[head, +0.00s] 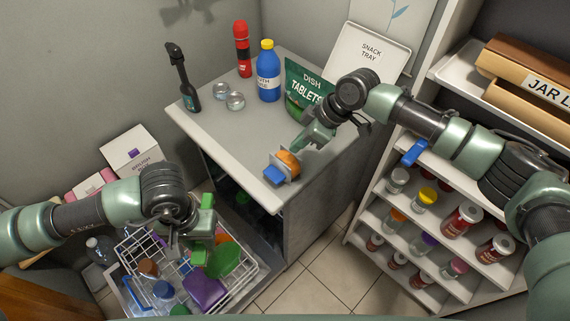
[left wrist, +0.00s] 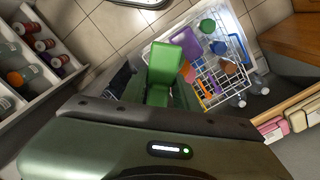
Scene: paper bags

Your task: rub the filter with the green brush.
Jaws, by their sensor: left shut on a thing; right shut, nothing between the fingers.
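My left gripper (head: 198,238) is above the wire rack at the lower left, shut on a green block-like thing, seemingly the green brush (head: 207,201). The brush also shows in the left wrist view (left wrist: 165,66), sticking out past the fingers; its bristles cannot be made out. At the counter's front corner is a small item with an orange round part (head: 288,161), a thin grey plate and a blue block (head: 275,175); it may be the filter, but I cannot tell for sure. My right gripper (head: 301,148) is shut and empty, right beside or touching this item.
The wire rack (head: 243,287) holds a green bowl, a purple box and cups. The counter (head: 215,130) carries a dark brush-like bottle, red and blue bottles, two glass jars and a dish tablets bag (head: 303,90). A jar shelf (head: 425,225) stands at right.

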